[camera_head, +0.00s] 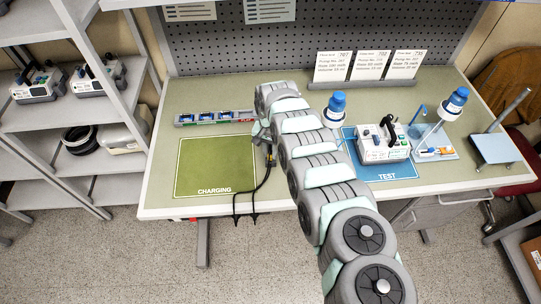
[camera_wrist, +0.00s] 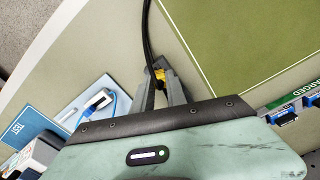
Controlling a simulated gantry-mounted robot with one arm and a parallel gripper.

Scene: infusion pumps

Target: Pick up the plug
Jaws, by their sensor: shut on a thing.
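My gripper (camera_wrist: 160,72) is shut on the plug (camera_wrist: 159,78), a small dark piece with a yellow part between the two fingertips in the wrist view. A black cable (camera_wrist: 147,35) runs from it to the top of that view. In the head view the plug (camera_head: 270,160) shows below my wrist, just right of the green CHARGING mat (camera_head: 215,165). Its black cable (camera_head: 262,183) curves down to the table's front edge. My arm hides part of the gripper there. I cannot tell whether the plug touches the table.
A grey strip with blue sockets (camera_head: 208,118) lies behind the CHARGING mat. A white pump (camera_head: 383,142) stands on the blue TEST mat (camera_head: 395,171), right of my arm. Shelves are at left.

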